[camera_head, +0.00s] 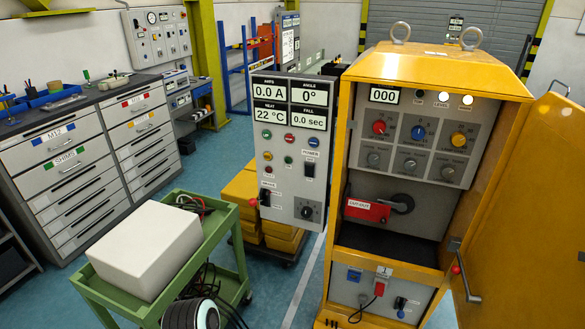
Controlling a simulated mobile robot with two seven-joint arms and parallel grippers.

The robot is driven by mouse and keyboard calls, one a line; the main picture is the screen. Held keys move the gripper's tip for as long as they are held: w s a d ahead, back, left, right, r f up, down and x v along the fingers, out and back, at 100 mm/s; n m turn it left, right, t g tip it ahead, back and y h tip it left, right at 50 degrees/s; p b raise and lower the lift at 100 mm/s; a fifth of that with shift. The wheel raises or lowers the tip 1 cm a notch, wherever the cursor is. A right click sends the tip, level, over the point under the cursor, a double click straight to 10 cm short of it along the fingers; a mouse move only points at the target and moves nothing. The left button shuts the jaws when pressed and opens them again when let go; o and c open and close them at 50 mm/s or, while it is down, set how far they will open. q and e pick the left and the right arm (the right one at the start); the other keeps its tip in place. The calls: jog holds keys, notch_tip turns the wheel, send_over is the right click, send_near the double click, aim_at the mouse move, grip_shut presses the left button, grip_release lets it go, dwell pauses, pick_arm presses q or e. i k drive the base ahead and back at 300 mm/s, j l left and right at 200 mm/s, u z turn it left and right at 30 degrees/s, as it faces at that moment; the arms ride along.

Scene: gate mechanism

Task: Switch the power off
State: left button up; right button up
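A grey control panel (290,150) stands open to the left of the yellow cabinet (440,66). A black rocker switch (309,170) sits on it under the label POWER; its position is too small to tell. The panel's displays (290,103) are lit and read 0.0 A, 0°, 22 °C and 0.0 sec. Inside the cabinet, a display (384,95) reads 000, with bright lamps (455,98) to its right. A red handle (367,210) marked CUT-OUT lies roughly level below the knobs. Neither of my grippers is in view.
The cabinet's yellow door (528,205) stands open at the right. A green cart (228,222) with a white box (147,247) stands at the front left. Grey drawer cabinets (60,175) line the left wall. Some blue floor (275,290) is clear between cart and cabinet.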

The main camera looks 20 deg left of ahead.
aim_at(309, 168)
jog(key=i+j, duration=0.2)
jog(key=i, duration=0.15)
jog(key=i+j+z, duration=0.1)
jog(key=i, duration=0.3)
jog(key=i+j+z, duration=0.1)
jog(key=z, duration=0.25)
